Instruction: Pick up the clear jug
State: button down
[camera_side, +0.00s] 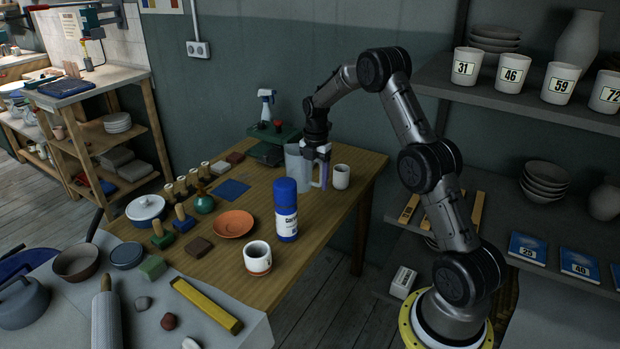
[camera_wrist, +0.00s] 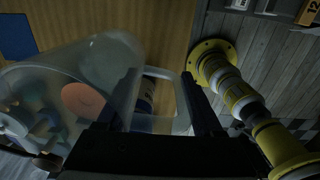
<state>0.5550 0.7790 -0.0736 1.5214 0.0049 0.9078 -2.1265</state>
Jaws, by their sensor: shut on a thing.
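The clear jug (camera_side: 295,170) stands upright near the back right of the wooden table, in the side view. In the wrist view the jug (camera_wrist: 95,65) fills the left half, and things behind it show through its wall. My gripper (camera_side: 318,157) points down at the jug's handle side. In the wrist view its dark fingers (camera_wrist: 165,105) lie on either side of the handle, and it is shut on the jug. The exact contact is dark and partly hidden. I cannot tell whether the jug's base touches the table.
A white cup (camera_side: 341,177) stands close to the right of the jug. A blue-capped can (camera_side: 286,210) stands in front. An orange dish (camera_side: 233,224) and another cup (camera_side: 257,258) are nearer the front.

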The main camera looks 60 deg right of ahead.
jog(key=shift+s+a+r, duration=0.35)
jog(key=shift+s+a, duration=0.05)
jog(key=shift+s, duration=0.2)
jog(key=shift+s+a+r, duration=0.3)
jog(key=shift+s+a, duration=0.05)
jog(key=shift+s, duration=0.25)
jog(key=shift+s+a+r, duration=0.35)
jog(key=shift+s+a, duration=0.05)
jog(key=shift+s, duration=0.2)
dwell(1.9)
